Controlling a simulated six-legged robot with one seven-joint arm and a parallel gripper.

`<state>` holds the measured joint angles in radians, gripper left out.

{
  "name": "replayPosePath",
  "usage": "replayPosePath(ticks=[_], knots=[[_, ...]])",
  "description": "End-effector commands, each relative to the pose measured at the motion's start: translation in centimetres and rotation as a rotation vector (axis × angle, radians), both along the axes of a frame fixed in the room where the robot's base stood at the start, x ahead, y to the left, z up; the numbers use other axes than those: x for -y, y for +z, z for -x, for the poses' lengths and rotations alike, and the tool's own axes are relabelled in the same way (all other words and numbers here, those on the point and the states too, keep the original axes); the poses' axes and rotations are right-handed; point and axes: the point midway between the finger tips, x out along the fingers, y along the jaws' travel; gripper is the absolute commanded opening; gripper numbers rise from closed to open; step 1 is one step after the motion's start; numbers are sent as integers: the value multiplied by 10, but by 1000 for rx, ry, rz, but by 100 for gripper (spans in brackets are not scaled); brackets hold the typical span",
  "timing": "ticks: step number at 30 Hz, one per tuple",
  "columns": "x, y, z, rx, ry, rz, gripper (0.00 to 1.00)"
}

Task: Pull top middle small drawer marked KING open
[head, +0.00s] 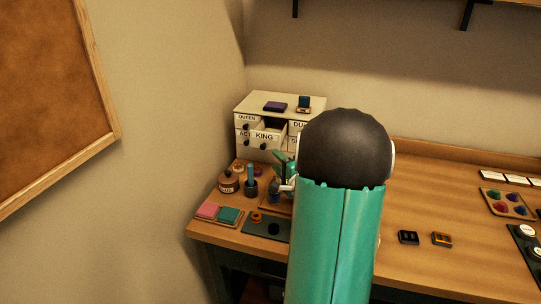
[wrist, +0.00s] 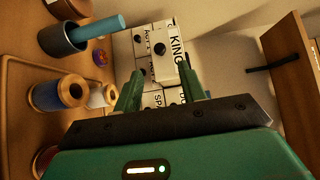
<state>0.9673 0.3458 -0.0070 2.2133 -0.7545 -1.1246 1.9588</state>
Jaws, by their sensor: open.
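The small cabinet (head: 262,155) stands in the back corner of the table. Its top middle drawer marked KING (head: 264,137) juts out past its neighbours, with its dark inside showing from above. In the wrist view the KING drawer (wrist: 166,52) is turned sideways in the picture, with its dark round knob in plain sight. My gripper (head: 285,172) is in front of the cabinet, below and right of the drawer front, partly hidden by my arm. In the wrist view my gripper's two green fingers (wrist: 160,74) are apart, with nothing seen held between them; the knob lies beyond their tips.
A purple box (head: 275,107) and a small dark stand (head: 304,103) sit on the cabinet top. The wall is close on the left.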

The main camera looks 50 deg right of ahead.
Motion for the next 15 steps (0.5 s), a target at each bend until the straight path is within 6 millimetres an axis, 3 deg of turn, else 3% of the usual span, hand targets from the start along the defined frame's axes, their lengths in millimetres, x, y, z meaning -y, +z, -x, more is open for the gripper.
replayPosePath(ticks=[6, 15], knots=[[-11, 0, 39, 1, -2, 1, 41], [-16, 0, 52, 1, -1, 0, 41]])
